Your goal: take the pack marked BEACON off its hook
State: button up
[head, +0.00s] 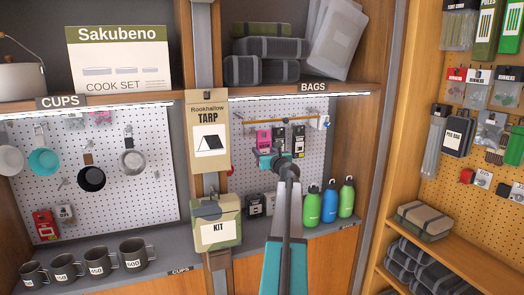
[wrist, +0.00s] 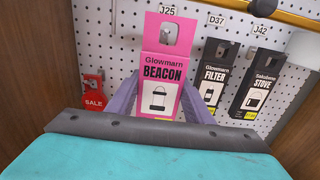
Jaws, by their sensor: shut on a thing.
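The pink pack marked BEACON (wrist: 160,60) faces me in the wrist view, upright, with the brand Glowmarn above the name. Its hang hole at the top shows a grey hook end, under the label J25. My gripper (wrist: 160,98) has its purple fingers on both sides of the pack's lower part and is shut on it. In the head view the pink pack (head: 264,137) shows small at the bags pegboard, with my teal gripper (head: 272,158) just below it. My gripper hides the pack's bottom.
Black FILTER (wrist: 215,72) and STOVE (wrist: 258,85) packs hang close to the right. A red SALE tag (wrist: 92,90) is at left. A yellow bar (wrist: 285,14) crosses at upper right. Green and blue bottles (head: 330,202) stand on the shelf below.

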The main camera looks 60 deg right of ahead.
jog(key=shift+p+v, duration=0.3)
jog(key=shift+v, duration=1.45)
jog(key=shift+r, duration=0.1)
